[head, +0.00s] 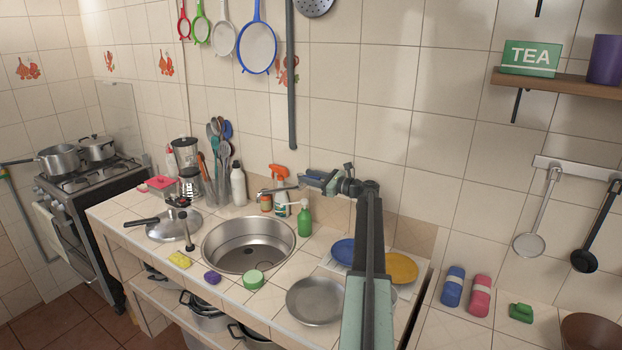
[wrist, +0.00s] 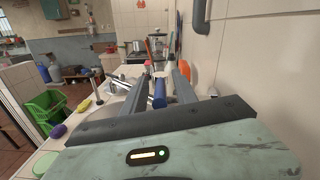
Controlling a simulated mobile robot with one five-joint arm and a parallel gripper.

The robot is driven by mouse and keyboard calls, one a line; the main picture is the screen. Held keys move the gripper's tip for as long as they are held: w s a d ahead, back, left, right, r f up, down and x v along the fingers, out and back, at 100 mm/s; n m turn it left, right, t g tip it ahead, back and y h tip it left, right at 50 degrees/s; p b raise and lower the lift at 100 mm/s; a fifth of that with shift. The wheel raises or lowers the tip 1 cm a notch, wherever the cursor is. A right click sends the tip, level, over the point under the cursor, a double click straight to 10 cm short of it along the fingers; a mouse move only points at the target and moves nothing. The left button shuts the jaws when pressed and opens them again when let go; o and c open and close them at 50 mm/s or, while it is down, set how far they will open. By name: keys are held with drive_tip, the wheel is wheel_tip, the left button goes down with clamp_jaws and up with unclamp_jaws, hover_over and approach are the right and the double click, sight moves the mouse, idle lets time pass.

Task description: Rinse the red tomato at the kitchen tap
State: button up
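I cannot make out a red tomato in either view.
A green pump bottle (head: 304,218) and an orange-topped spray bottle (head: 280,190) stand behind the sink. A yellow sponge (head: 180,260), purple item (head: 212,277) and green round item (head: 253,279) line its front. A metal plate (head: 315,301) lies right. A pot lid (head: 174,225) lies left.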

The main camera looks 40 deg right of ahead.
clamp_jaws()
idle(1.4)
